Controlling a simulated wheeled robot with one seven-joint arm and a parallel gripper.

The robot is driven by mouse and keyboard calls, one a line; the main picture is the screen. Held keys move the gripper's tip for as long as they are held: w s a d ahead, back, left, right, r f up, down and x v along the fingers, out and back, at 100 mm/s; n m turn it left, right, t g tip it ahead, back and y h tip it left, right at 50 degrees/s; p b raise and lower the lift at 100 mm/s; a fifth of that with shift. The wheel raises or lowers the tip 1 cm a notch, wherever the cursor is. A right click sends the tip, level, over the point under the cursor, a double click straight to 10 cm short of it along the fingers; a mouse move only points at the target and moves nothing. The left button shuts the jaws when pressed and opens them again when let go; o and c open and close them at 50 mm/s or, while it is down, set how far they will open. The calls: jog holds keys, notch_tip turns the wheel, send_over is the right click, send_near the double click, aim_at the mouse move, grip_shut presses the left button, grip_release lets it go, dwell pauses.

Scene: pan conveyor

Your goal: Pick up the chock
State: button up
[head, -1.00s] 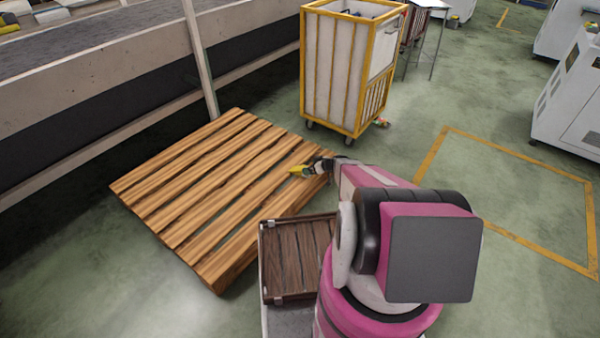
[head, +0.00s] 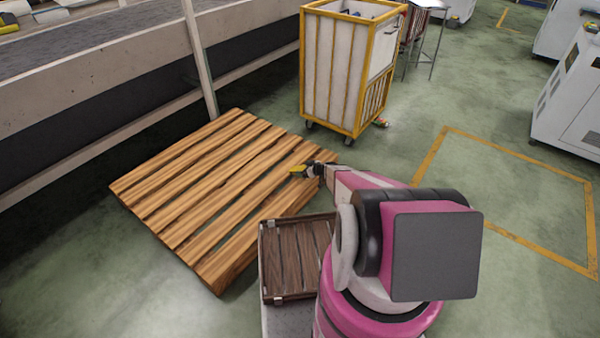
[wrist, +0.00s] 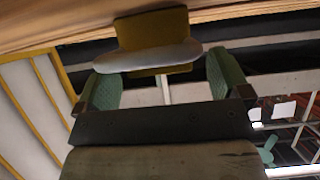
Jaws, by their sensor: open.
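The chock (head: 298,171) is a small yellow piece over the right part of the wooden pallet (head: 190,193). In the wrist view the chock (wrist: 152,28) shows as an olive-yellow block with a pale grey-white edge. My gripper (head: 310,170) is right beside it at the pallet's right side. In the wrist view its two green fingers (wrist: 163,62) are open, with the chock ahead of and partly between their tips. I cannot tell whether they touch it.
A yellow-framed cart (head: 340,75) stands behind the pallet. A conveyor (head: 90,80) runs along the left. A dark slatted wooden tray (head: 297,258) lies close to my base. White machines (head: 570,95) stand at the right. The green floor between is largely clear.

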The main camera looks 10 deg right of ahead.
aim_at(300, 168)
jog(key=x, duration=0.3)
jog(key=shift+w+f, duration=0.1)
jog(key=shift+f, duration=0.05)
jog(key=c, duration=1.2)
